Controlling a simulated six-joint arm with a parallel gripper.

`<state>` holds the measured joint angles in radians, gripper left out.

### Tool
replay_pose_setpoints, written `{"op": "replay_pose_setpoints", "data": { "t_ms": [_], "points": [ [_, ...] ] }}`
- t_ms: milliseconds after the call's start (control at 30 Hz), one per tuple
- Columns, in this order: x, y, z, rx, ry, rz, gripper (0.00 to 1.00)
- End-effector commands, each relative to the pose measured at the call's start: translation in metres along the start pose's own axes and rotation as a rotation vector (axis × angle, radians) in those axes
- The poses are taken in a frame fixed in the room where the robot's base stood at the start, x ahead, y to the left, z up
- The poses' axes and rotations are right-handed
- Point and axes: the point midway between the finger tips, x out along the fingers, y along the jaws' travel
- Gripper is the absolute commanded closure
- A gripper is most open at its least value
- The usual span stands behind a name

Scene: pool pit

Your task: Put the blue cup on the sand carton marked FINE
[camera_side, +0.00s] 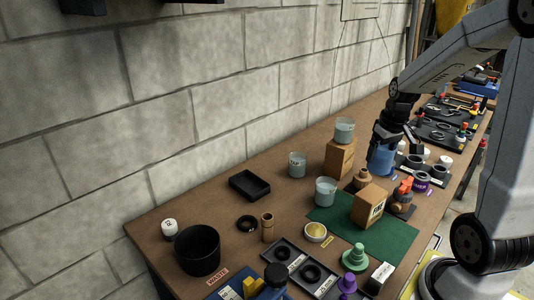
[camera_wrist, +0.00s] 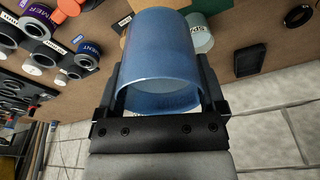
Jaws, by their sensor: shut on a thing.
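The blue cup (camera_side: 382,158) is held by my gripper (camera_side: 390,137) at the right of the side view, beside the back carton. In the wrist view the blue cup (camera_wrist: 164,48) fills the space between my gripper's fingers (camera_wrist: 165,90), which are shut on its sides. A tan carton (camera_side: 366,207) with a white label stands on the green mat. A second tan carton (camera_side: 339,158) stands behind it with a grey-green cup (camera_side: 344,130) on top. The carton labels are too small to read for sure.
Grey-green cups (camera_side: 326,190) and (camera_side: 297,164) stand left of the cartons. A brown pot (camera_side: 361,179) and orange and purple items sit close to the front carton. The green mat (camera_side: 395,240) has bare room at its right. A block wall runs along the back.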

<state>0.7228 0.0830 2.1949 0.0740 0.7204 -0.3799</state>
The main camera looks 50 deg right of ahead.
Motion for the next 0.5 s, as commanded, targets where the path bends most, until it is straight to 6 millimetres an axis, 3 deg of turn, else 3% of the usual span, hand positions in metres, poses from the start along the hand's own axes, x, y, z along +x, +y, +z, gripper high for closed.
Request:
{"op": "replay_pose_setpoints", "data": {
  "t_ms": [300, 500],
  "points": [
    [0.032, -0.001, 0.005, -0.002, -0.003, -0.002, 0.80],
    [0.038, -0.001, 0.005, -0.003, 0.000, -0.001, 0.80]
  ]
}}
